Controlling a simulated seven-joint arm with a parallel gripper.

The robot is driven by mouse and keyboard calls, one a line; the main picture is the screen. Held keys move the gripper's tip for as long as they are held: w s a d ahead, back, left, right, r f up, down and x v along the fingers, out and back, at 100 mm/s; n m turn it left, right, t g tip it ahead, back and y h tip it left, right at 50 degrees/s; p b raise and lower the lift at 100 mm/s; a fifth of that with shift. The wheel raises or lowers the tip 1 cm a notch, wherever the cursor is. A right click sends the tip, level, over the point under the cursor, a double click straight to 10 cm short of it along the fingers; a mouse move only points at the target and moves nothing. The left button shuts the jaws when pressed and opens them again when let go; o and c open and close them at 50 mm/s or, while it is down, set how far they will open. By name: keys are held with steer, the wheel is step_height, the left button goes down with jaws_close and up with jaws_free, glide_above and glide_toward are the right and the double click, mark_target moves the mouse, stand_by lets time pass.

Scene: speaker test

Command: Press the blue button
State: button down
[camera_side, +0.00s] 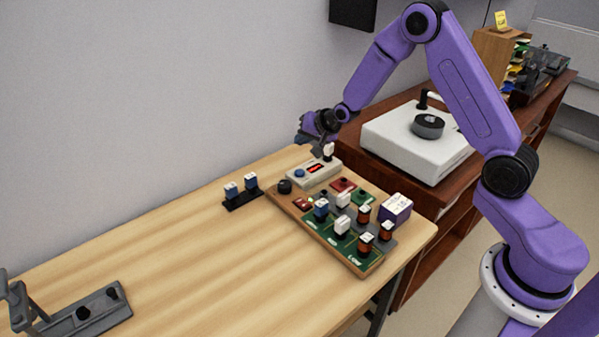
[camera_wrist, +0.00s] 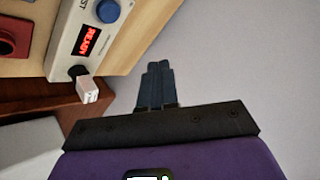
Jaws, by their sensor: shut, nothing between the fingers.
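The blue button (camera_wrist: 108,11) is a round knob on a pale test box (camera_wrist: 120,40), at the top of the wrist view. In the side view the button (camera_side: 299,173) sits at the left end of the box (camera_side: 325,173), at the table's back. My gripper (camera_wrist: 158,70) is shut and empty, its dark fingers together. In the wrist view the fingertips are apart from the button, below and right of it. In the side view my gripper (camera_side: 304,138) hangs above the back edge of the table, higher than the box.
A red display (camera_wrist: 87,40) reading READY and a white-capped plug (camera_wrist: 87,88) are on the box. A board (camera_side: 325,243) with several coloured blocks stands in front. A black holder (camera_side: 242,199) with two blue-and-white pieces is left. A white turntable (camera_side: 390,140) stands behind right. The wall is close behind.

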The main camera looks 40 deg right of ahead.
mark_target(302, 173)
steer(key=shift+f, duration=4)
steer(key=shift+f, duration=0.15)
steer(key=shift+f, duration=0.3)
steer(key=shift+f, duration=0.5)
steer(key=shift+r, duration=0.95)
steer(key=shift+r, duration=2.5)
